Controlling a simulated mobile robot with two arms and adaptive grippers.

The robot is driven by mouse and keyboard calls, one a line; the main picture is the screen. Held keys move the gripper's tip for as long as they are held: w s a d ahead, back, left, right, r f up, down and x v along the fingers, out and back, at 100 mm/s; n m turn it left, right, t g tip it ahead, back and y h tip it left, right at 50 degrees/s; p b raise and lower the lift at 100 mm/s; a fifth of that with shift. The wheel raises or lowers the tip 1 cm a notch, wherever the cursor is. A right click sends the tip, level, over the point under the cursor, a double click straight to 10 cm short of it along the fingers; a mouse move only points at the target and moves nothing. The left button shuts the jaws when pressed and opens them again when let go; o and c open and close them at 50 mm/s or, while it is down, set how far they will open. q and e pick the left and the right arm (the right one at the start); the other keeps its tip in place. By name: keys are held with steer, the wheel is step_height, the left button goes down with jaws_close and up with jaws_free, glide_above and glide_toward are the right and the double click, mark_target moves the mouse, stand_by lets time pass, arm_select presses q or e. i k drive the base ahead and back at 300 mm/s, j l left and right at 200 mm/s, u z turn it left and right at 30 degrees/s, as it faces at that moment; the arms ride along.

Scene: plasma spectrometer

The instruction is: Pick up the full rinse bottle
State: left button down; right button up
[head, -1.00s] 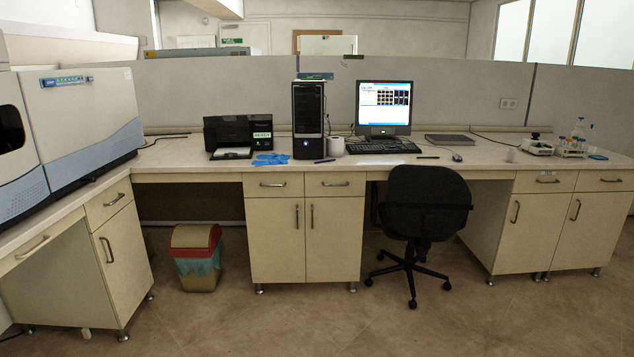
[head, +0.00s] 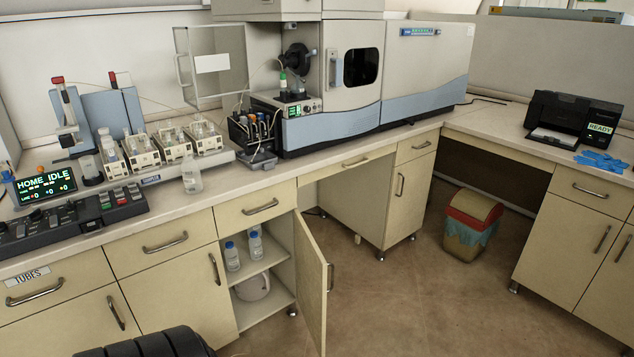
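Two whitish bottles with blue caps stand upright on the upper shelf of an open cabinet under the counter, a front left bottle (head: 232,259) and a back right bottle (head: 255,246). A translucent bottle (head: 192,180) stands on the counter near its front edge, above the cabinet. I cannot tell from here which of these is the full rinse bottle, or how full each is. Neither of my grippers is in view.
The cabinet door (head: 313,285) stands swung open towards the floor area. A white round container (head: 252,288) sits on the lower shelf. Sample racks (head: 172,146), a control panel (head: 75,215) and the spectrometer (head: 345,75) occupy the counter. A bin (head: 470,226) stands right; floor between is clear.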

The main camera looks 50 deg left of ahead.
mark_target(256, 248)
steer(key=i+u, duration=0.1)
steer(key=u, duration=0.85)
steer(key=i+l+u, duration=0.1)
steer(key=u, duration=0.4)
steer(key=i+l+u, duration=0.1)
steer(key=u, duration=0.4)
steer(key=i+l+u, duration=0.2)
steer(key=l+u, duration=0.15)
steer(key=l, duration=0.25)
steer(key=i+l+u, duration=0.1)
steer(key=l+u, duration=0.25)
steer(key=l, duration=0.25)
steer(key=l+u, duration=0.35)
steer(key=l, duration=1.15)
steer(key=i, duration=0.05)
